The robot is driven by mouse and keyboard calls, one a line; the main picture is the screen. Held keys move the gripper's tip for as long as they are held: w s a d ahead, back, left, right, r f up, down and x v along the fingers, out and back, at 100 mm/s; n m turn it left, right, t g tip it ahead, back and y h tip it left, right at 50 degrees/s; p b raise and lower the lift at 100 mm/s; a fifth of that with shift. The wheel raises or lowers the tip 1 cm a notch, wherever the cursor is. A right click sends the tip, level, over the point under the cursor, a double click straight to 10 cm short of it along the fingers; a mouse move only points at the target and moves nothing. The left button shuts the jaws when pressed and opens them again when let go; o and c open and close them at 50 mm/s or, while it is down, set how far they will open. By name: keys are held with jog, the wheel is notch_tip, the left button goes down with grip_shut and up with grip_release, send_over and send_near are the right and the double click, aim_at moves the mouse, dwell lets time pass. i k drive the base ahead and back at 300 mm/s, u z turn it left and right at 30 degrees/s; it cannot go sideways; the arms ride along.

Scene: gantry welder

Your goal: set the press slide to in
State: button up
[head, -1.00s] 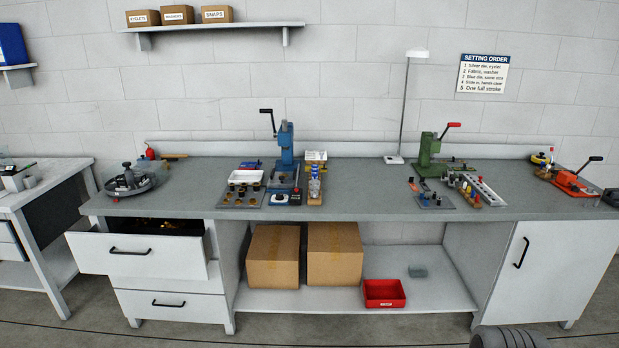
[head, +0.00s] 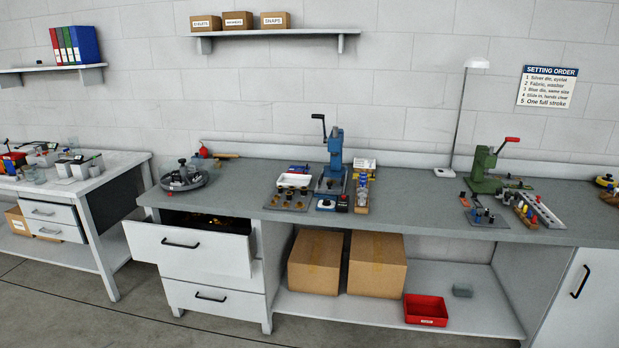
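A blue hand press (head: 334,155) with a black-knobbed lever stands on the long grey workbench, a little right of the picture's middle. A green press (head: 487,168) with a red-tipped lever stands further right on the same bench. The slide is too small in this view to tell which way it is set. My gripper is not in view.
A top drawer (head: 188,246) stands open at the bench's left. Small parts trays (head: 292,180) lie beside the blue press. Cardboard boxes (head: 316,262) and a red bin (head: 425,310) sit on the lower shelf. Floor shows at lower left.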

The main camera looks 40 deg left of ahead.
aim_at(331, 183)
jog(key=u, duration=0.6)
jog(key=i, duration=2)
jog(key=u, duration=1.7)
jog(key=i, duration=1.1)
jog(key=u, duration=1.25)
jog(key=i, duration=0.2)
jog(key=u, duration=0.15)
